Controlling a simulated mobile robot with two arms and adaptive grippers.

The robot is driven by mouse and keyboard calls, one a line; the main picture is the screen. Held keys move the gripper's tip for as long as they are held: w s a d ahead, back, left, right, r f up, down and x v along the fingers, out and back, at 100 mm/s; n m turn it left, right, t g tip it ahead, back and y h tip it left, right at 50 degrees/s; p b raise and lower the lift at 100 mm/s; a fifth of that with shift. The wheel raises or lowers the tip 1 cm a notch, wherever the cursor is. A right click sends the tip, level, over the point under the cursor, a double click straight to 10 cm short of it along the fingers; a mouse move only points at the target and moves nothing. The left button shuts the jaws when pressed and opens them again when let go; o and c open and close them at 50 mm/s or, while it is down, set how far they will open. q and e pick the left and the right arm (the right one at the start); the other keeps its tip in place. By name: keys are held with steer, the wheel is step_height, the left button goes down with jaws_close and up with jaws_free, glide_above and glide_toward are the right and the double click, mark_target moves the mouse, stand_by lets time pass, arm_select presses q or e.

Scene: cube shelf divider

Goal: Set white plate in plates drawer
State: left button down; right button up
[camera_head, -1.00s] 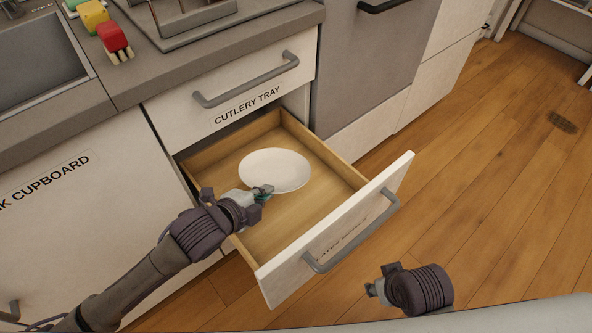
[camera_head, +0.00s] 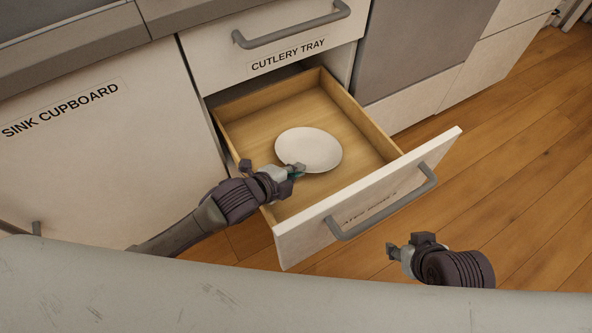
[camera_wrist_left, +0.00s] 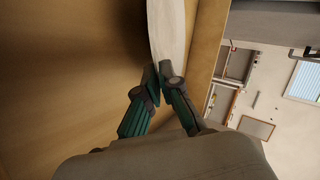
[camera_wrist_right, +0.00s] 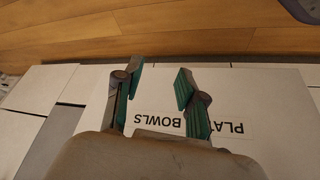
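The white plate (camera_head: 312,144) is inside the open drawer (camera_head: 362,195), over its wooden bottom. My left gripper (camera_head: 297,170) reaches over the drawer's left side and is shut on the plate's near rim. The left wrist view shows the plate (camera_wrist_left: 166,30) edge-on, its rim between the fingertips (camera_wrist_left: 161,76). I cannot tell whether the plate touches the drawer bottom. My right gripper (camera_head: 392,250) is outside, in front of the drawer front. In the right wrist view its fingers (camera_wrist_right: 157,80) are apart and empty, facing a label reading "PLA… BOWLS", partly hidden.
The closed cutlery tray drawer (camera_head: 290,50) is directly above. The sink cupboard (camera_head: 95,150) is closed on the left. The drawer handle (camera_head: 385,208) sticks out in front. Wooden floor (camera_head: 520,180) is clear on the right.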

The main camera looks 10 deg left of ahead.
arm_select(q)
steer(key=c, duration=1.3)
jaws_free()
